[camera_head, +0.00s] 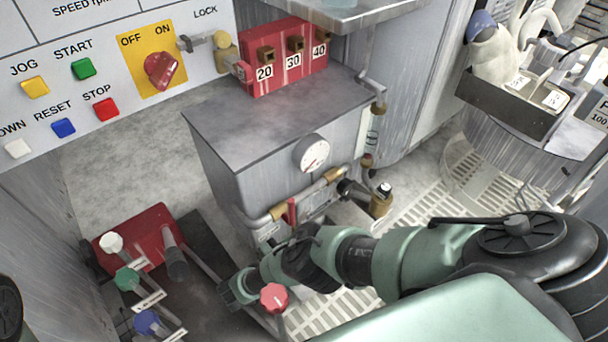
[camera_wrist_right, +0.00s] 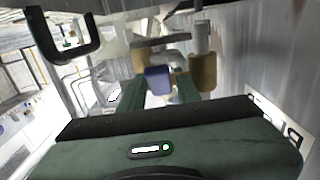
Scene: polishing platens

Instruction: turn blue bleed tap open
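A blue tap handle (camera_wrist_right: 157,80) shows in the right wrist view, with brass fittings on both sides of it. The two green fingers of my right gripper (camera_wrist_right: 163,83) stand apart, one on each side of the handle. A narrow gap seems to show at the right finger; contact cannot be told. In the head view my right arm reaches in from the right to the front of the grey tank (camera_head: 268,195). Its fingers and this tap cannot be made out there. My left gripper is not in view.
Brass pipework with a red lever (camera_head: 292,212) runs along the tank front under a gauge (camera_head: 312,153). A red knob (camera_head: 273,297) is close to my right wrist. White, green and blue knobs (camera_head: 147,322) stand at lower left. A control panel (camera_head: 110,50) is at upper left.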

